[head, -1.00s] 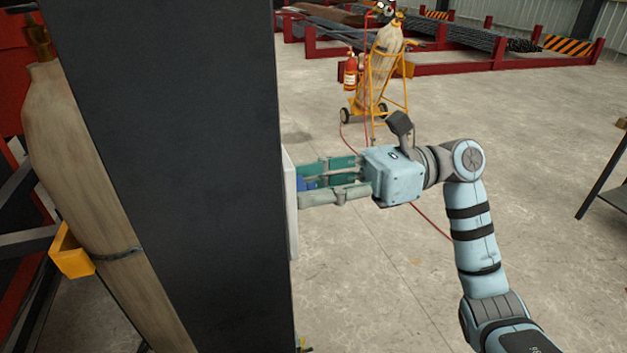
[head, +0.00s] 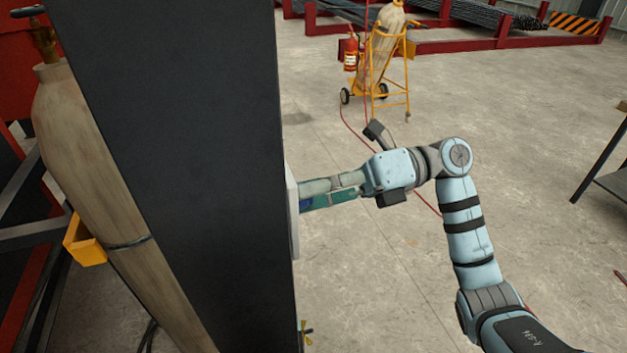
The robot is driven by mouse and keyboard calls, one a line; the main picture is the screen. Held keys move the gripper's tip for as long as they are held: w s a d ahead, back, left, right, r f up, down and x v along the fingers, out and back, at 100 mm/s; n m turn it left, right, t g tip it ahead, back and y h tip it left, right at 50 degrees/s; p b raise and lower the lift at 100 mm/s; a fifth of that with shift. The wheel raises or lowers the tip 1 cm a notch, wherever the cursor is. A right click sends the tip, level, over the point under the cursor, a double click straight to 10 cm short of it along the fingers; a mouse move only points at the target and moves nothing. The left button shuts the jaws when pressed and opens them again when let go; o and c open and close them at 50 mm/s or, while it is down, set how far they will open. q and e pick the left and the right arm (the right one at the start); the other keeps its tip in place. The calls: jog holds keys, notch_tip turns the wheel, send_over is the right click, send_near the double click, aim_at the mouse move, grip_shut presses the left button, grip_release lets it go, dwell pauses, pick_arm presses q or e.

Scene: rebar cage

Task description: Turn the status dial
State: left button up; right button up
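A pale panel (head: 292,212) is fixed to the right face of the dark column and is seen nearly edge-on. A small patch of the blue status dial (head: 306,204) shows at the panel, mostly hidden by my fingers. My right gripper (head: 308,194) reaches in from the right, with its fingertips at the panel. Its fingers lie on either side of the dial and appear shut on it. They overlap in this view, so the contact itself is hidden. The dial's face and markings cannot be seen. My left gripper is not in view.
The dark column (head: 190,180) blocks much of the left. A gas cylinder (head: 95,160) stands left of it. A yellow cylinder cart (head: 385,70) with a red extinguisher (head: 351,54) stands behind. A dark table (head: 605,170) is at the right edge. The floor between is open.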

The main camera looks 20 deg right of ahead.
jog(key=shift+m, duration=0.3)
dwell(0.4)
jog(key=o, duration=1.1)
jog(key=shift+o, duration=0.2)
jog(key=d, duration=1.2)
jog(key=shift+w+r, duration=0.25)
jog(key=shift+r, duration=0.05)
